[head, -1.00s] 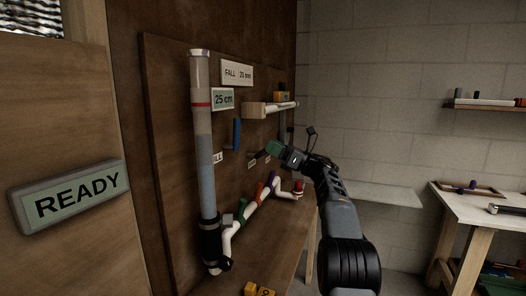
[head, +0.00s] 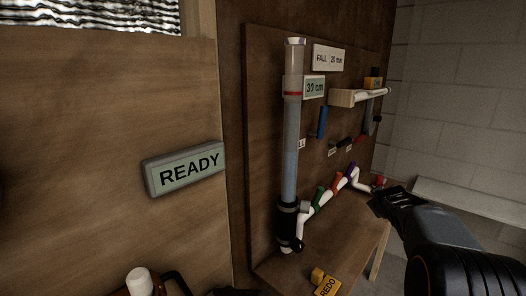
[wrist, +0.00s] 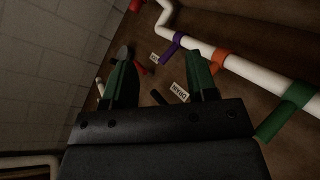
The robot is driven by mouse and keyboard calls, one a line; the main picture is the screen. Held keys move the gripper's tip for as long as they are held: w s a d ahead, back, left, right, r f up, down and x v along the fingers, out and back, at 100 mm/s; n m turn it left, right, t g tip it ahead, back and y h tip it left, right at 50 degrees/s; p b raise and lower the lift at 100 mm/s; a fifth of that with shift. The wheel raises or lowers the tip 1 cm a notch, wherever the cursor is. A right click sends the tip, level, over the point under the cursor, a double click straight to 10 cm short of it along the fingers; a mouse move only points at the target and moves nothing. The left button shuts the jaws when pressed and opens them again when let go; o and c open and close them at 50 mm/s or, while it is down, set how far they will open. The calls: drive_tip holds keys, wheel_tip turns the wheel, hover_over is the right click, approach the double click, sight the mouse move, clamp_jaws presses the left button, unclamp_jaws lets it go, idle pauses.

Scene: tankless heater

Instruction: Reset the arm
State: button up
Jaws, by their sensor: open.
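My gripper (head: 385,203) is at the lower right of the head view, in front of the board's right side and apart from it. Its jaws are small and dark there. In the wrist view its two green fingers (wrist: 162,82) stand apart with nothing held between them. The white pipe (wrist: 235,68) with purple, orange and green handles runs past the right finger, and a DRAIN label (wrist: 180,92) shows beyond the fingers. The upright clear tube (head: 291,150) holds bluish water up to about its red ring. The small display (head: 314,87) reads 30 cm.
A READY sign (head: 184,168) is on the wooden wall at left. A yellow REDO block (head: 327,286) lies at the bottom. A wooden shelf block (head: 345,97) with a white tube sticks out from the board. A pale ledge (head: 470,200) runs along the block wall at right.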

drive_tip(key=s+a+f+m+g+y+p, duration=0.2)
drive_tip(key=s+a+m+g, duration=0.15)
drive_tip(key=s+a, duration=0.65)
drive_tip(key=s+a+f+m+g+y+p, duration=0.2)
drive_tip(key=s+a+g+p, duration=0.3)
drive_tip(key=s, duration=0.8)
drive_tip(key=s+a+r+n+t+y+p, duration=0.1)
drive_tip(key=s+a+r, duration=0.4)
drive_tip(key=s+a, duration=0.2)
drive_tip(key=shift+s+r+p, duration=0.15)
drive_tip(key=shift+s+p, duration=0.2)
